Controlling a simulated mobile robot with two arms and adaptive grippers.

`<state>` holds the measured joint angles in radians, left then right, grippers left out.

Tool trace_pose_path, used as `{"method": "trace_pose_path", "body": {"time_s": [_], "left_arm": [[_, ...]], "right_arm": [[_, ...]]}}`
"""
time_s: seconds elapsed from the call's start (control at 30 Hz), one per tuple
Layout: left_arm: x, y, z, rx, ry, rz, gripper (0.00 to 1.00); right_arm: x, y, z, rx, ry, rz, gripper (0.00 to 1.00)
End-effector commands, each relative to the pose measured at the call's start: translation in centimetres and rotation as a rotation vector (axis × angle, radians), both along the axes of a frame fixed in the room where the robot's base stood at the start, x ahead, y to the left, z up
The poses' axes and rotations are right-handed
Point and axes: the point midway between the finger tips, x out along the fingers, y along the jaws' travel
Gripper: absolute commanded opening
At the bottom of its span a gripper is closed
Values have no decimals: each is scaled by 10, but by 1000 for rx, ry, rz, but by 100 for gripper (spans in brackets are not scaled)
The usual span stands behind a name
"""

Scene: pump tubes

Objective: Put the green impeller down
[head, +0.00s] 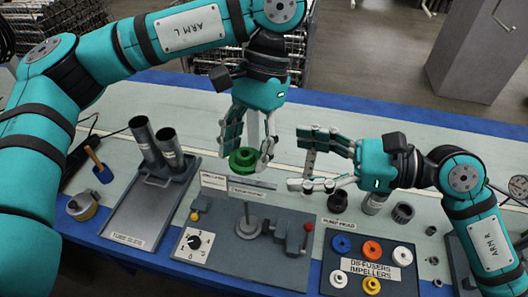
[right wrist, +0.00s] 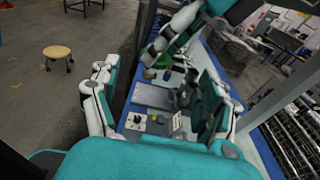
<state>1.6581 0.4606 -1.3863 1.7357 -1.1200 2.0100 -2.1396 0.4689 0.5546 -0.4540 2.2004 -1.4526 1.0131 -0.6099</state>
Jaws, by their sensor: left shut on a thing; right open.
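The green impeller (head: 243,160) is a small round piece between the fingers of my left gripper (head: 249,148). Whether the impeller touches anything below cannot be told. My right gripper (head: 318,162) is open and empty, to the right of the impeller, its fingers pointing left. In the right wrist view the fingers of my right gripper (right wrist: 163,105) stand wide apart with nothing held between them.
A labelled diffusers and impellers tray (head: 393,271) holds several coloured parts at the front right. A grey fixture plate (head: 262,266) with a spindle and dial is at front centre. A tray (head: 121,220) with two metal tubes (head: 146,143) is at left. Dark fittings (head: 402,213) stand at right.

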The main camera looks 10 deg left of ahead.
Motion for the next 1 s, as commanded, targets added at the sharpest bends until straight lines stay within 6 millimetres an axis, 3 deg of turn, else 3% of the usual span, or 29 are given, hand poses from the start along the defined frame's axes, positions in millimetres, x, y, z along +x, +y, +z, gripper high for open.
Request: {"method": "trace_pose_path", "body": {"time_s": [0.2, 0.4, 0.83, 1.0], "left_arm": [[0, 0, 0, 0, 0, 0, 3], [0, 0, 0, 0, 0, 0, 3], [0, 0, 0, 0, 0, 0, 3], [0, 0, 0, 0, 0, 0, 3]], "right_arm": [[1, 42, -5, 5, 1, 3, 79], [2, 67, -9, 3, 2, 1, 79], [2, 75, -11, 2, 1, 0, 79], [2, 75, -11, 2, 2, 0, 56]]}}
